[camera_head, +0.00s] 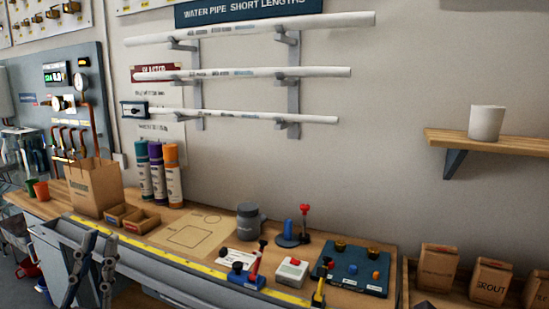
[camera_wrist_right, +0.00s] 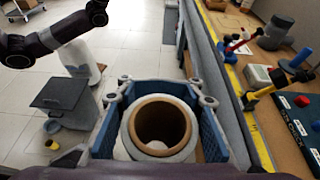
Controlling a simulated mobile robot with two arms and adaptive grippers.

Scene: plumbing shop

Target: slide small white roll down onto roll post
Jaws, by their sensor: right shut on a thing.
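In the right wrist view my right gripper (camera_wrist_right: 162,95) is shut on a white roll (camera_wrist_right: 125,140) with a brown cardboard core. Its blue pads stand on both sides of the roll, and I look down into the open core. The head view does not show this gripper. A short blue post (camera_head: 288,228) on a dark round base stands on the bench, beside a thin rod with a red knob. The blue post also shows at the right of the right wrist view (camera_wrist_right: 298,58), apart from the roll. My left gripper (camera_head: 92,262) is open and empty at the bench's front left.
A dark grey canister (camera_head: 249,222) stands behind the post's left. Red and blue tools (camera_head: 247,274), a white box (camera_head: 292,271) and a dark teal tray (camera_head: 377,283) lie in front of it. A white cylinder (camera_head: 487,123) stands on the wall shelf (camera_head: 510,144).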

